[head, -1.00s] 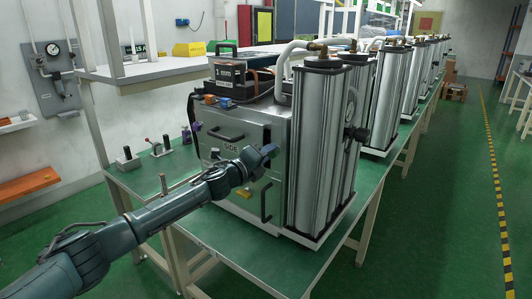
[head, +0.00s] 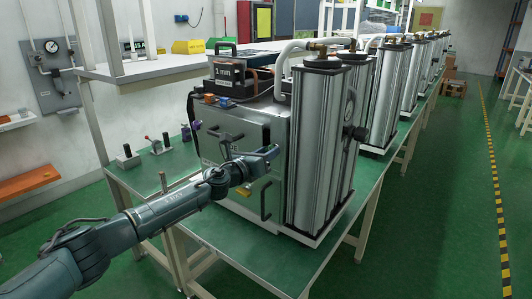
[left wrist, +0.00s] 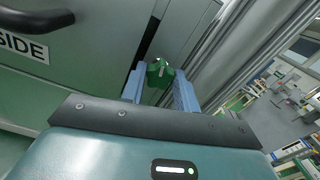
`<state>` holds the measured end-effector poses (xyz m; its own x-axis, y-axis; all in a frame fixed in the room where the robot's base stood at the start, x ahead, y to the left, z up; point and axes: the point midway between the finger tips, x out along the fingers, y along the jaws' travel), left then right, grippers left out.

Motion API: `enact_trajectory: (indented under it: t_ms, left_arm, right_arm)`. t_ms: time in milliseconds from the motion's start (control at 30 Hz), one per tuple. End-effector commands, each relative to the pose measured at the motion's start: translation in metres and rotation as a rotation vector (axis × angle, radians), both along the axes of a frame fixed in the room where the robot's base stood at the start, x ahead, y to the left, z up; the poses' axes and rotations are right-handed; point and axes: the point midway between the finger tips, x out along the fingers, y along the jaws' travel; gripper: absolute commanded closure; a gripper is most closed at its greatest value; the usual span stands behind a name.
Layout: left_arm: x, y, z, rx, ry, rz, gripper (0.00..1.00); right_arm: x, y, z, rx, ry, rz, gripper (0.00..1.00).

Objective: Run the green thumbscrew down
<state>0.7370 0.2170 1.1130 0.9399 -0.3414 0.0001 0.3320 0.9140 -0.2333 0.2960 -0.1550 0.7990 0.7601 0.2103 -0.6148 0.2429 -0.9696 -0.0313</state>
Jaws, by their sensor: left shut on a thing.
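The green thumbscrew (left wrist: 160,73) shows in the left wrist view, between the tips of my left gripper's two blue fingers, beside a dark gap in the cabinet front. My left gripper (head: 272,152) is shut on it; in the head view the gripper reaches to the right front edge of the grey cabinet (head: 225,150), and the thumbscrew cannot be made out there. How far the thumbscrew is screwed in cannot be told. My right gripper is in neither view.
Tall ribbed metal columns (head: 313,150) stand just right of the gripper. A black vertical handle (head: 266,200) and a yellow part (head: 243,190) lie below it on the cabinet. The green bench top (head: 255,244) is clear in front.

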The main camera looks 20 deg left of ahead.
Motion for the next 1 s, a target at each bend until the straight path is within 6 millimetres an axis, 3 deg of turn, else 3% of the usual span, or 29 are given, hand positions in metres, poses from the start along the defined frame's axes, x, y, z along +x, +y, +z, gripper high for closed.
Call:
enact_trajectory:
  t_ms: [733, 767, 867, 1000]
  left_arm:
    - [-0.0002, -0.0003, -0.0007, 0.081, -0.027, 0.0, 0.92]
    - [-0.0002, -0.0003, -0.0007, 0.081, -0.027, 0.0, 0.67]
    - [-0.0002, -0.0003, -0.0006, 0.079, -0.028, 0.0, 0.6]
    - [-0.0002, -0.0002, -0.0003, 0.079, -0.028, 0.0, 0.6]
  right_arm:
    - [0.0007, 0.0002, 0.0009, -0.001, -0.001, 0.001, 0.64]
    - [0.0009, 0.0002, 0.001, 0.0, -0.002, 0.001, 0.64]
    - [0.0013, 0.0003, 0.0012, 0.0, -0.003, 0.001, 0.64]
    - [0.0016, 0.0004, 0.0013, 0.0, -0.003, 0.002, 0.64]
